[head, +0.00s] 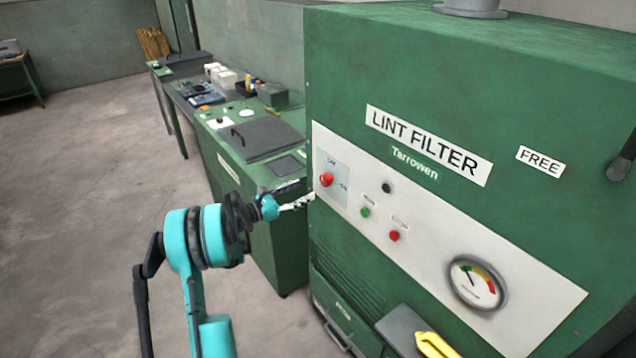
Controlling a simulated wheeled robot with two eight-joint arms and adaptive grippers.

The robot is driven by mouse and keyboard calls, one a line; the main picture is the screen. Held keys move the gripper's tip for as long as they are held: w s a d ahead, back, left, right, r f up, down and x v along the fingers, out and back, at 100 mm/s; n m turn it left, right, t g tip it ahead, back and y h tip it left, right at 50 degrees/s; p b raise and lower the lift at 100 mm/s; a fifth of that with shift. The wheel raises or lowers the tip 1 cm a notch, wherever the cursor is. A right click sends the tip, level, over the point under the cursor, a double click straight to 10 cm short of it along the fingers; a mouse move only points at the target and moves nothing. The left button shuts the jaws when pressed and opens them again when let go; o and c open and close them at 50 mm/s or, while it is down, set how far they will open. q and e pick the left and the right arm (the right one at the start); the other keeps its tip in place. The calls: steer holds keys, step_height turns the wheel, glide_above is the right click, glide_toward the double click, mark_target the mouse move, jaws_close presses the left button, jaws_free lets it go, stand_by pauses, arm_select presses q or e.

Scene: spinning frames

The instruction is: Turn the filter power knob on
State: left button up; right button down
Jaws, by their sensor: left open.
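The green lint filter cabinet (450,90) fills the right half of the head view. Its pale control panel (430,250) carries a red knob (326,180) on a small grey plate at the panel's left end. The plate's lettering is too small to read surely, and I cannot tell the knob's setting. My left gripper (298,195) is open and empty, just left of the knob and slightly lower in the picture. Its fingers point right toward the panel's left edge; I cannot tell the exact gap. My right gripper is not in view.
Green (364,212) and red (394,236) indicators, a black button (386,188) and a dial gauge (477,283) share the panel. A grey ledge with a yellow object (436,345) is below. A green bench (262,185) stands behind my left arm. Floor at left is clear.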

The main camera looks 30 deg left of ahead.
mark_target(323, 181)
arm_select(q)
steer(key=b+x, duration=0.1)
steer(key=x, duration=0.6)
steer(key=shift+w+d, duration=0.1)
steer(key=shift+w, duration=0.05)
steer(key=shift+c, duration=0.3)
steer(key=c, duration=1.1)
